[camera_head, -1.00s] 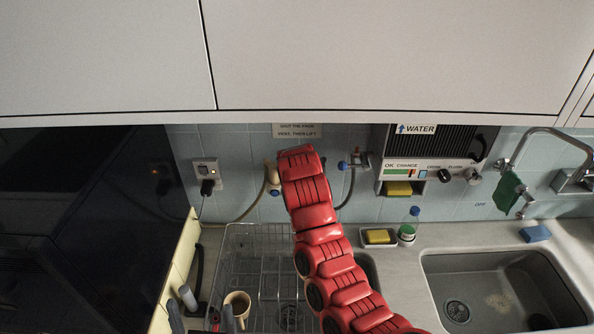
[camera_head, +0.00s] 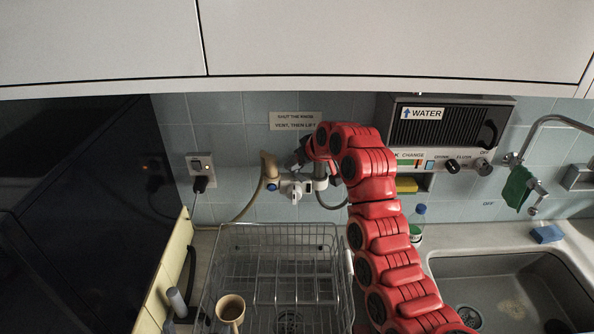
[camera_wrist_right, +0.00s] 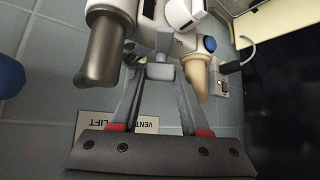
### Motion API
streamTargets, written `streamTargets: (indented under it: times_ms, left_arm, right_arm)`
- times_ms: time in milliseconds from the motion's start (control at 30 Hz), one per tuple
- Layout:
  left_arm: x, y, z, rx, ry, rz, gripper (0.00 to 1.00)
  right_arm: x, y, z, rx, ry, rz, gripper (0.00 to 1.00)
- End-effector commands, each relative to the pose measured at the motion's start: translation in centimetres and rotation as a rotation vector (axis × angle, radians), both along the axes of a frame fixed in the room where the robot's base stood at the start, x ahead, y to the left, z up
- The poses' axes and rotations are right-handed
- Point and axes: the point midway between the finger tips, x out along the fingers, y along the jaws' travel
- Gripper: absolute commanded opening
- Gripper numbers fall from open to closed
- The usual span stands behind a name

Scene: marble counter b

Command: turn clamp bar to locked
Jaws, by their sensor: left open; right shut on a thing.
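In the right wrist view, the fingers of my right gripper (camera_wrist_right: 160,82) close on the small grey end of the clamp bar (camera_wrist_right: 160,71), in front of a white coupling. In the head view, the white coupling (camera_head: 293,188) sits low on the wall, and my red right arm reaches it from the right. My right gripper (camera_head: 303,160) is small and partly hidden there. I cannot tell the bar's exact angle. Grey finger-like shapes at the lower left, beside the mug, appear to be my left gripper (camera_head: 190,314), open and away from the coupling.
A beige hose end (camera_head: 268,165) with a blue knob is left of the coupling. A water unit (camera_head: 445,135) hangs right of my arm, above the sink (camera_head: 505,285). Cabinets (camera_head: 400,40) overhang the wall.

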Motion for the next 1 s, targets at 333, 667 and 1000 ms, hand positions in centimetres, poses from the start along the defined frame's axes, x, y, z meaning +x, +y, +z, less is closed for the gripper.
streamTargets:
  times_ms: [333,667,1000]
  left_arm:
    - [0.0,0.0,-1.04,0.0,0.0,0.0,1.0]
    - [0.0,0.0,-1.03,0.0,0.0,0.0,1.0]
    - [0.0,0.0,-1.03,0.0,0.0,0.0,1.0]
  right_arm:
    - [0.06,-0.11,-0.11,0.0,0.002,0.1,0.0]
    - [0.06,-0.1,-0.01,0.001,0.002,0.107,0.0]
    - [0.06,-0.1,-0.01,0.0,0.001,0.107,0.75]
